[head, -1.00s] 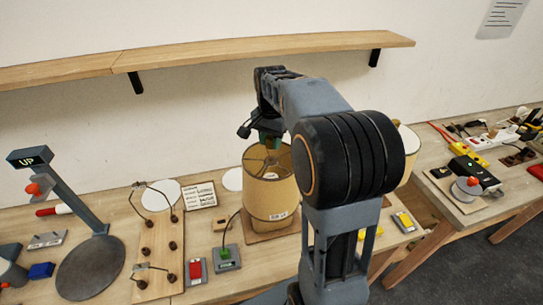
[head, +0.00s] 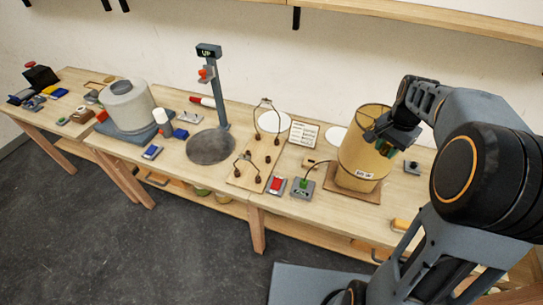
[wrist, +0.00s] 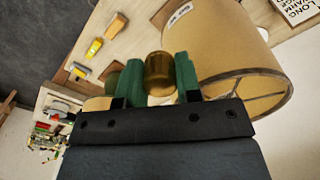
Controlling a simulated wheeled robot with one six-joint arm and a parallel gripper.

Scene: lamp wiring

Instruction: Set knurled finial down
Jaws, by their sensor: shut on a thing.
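The knurled finial (wrist: 159,68) is a small brass-coloured dome in the wrist view, held between the two green fingertips of my gripper (wrist: 158,82). In the head view my gripper (head: 388,146) is beside the right side of the tan lampshade (head: 362,166), below its top rim, and the finial cannot be made out there. The lampshade stands upright on a brown mat (head: 345,187), and fills the upper right of the wrist view (wrist: 215,45). The finial appears held clear of the table. Its lower end is partly hidden by my gripper.
A wire board (head: 245,178), a red switch box (head: 276,185) and a green-topped box (head: 303,187) lie left of the shade. A lamp-like stand with an "UP" display (head: 209,50) rises farther left. A wall shelf (head: 440,17) hangs above. Some bare table shows between objects.

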